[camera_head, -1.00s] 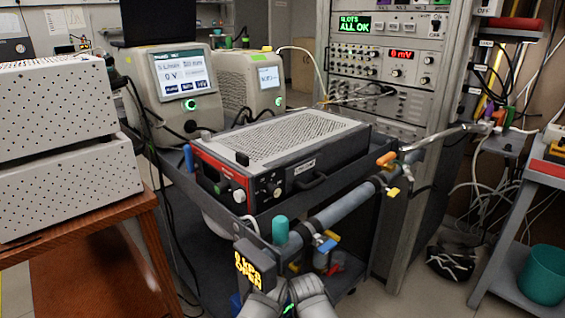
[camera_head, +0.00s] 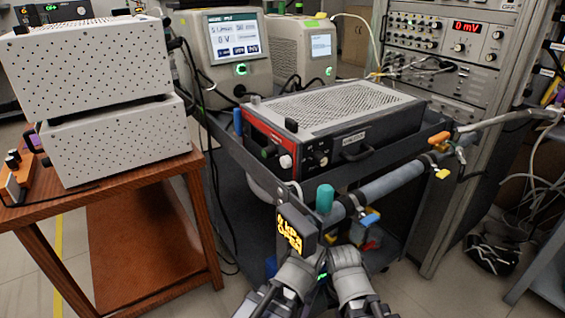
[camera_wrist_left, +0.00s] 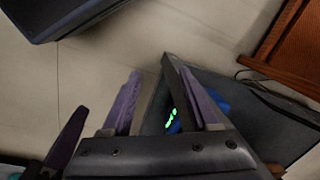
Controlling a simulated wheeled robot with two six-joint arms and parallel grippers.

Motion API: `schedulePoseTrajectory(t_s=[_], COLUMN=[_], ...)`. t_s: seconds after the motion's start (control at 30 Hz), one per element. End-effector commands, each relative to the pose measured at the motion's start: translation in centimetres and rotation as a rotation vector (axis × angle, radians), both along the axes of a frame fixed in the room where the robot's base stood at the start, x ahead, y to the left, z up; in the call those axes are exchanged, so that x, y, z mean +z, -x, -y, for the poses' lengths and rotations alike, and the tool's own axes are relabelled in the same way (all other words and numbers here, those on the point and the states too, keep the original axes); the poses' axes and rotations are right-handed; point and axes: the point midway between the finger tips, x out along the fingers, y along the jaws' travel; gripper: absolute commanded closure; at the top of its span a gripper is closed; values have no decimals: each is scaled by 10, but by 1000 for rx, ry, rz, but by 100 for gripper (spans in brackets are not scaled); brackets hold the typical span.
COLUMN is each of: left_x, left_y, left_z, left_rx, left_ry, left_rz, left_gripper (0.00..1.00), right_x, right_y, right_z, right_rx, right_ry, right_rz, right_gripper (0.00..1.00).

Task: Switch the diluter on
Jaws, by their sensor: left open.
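No readable label names the diluter. A box with a mesh top and a red and black front with knobs (camera_head: 300,148) sits on the dark cart (camera_head: 262,182). Two white perforated boxes (camera_head: 85,75) are stacked on a brown table at left. My left gripper shows in the left wrist view (camera_wrist_left: 158,75), open and empty, with floor beyond its purple-padded fingers. It is apart from these boxes. A purple finger at the left wrist view's left edge may be my right gripper (camera_wrist_left: 66,138).
A small display (camera_head: 292,232) and pipe with coloured valves (camera_head: 390,183) line the cart's front edge. Two lit instruments (camera_head: 232,50) stand behind. An orange unit with black knobs (camera_head: 14,180) lies on the brown table (camera_head: 130,182).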

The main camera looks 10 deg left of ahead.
Motion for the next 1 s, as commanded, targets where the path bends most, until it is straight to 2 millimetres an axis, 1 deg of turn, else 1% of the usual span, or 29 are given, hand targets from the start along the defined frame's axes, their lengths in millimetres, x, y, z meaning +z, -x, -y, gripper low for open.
schedulePoseTrajectory(t_s=[0.13, 0.67, 1.0], left_x=[0, 0, 0], left_y=[0, 0, 0], left_z=[0, 0, 0], left_rx=[0, 0, 0], left_ry=[0, 0, 0], left_rz=[0, 0, 0], left_gripper=[40, 100, 100], right_x=[0, 0, 0], right_y=[0, 0, 0], right_z=[0, 0, 0], right_rx=[0, 0, 0], right_ry=[0, 0, 0], right_rz=[0, 0, 0], right_gripper=[100, 100, 100])
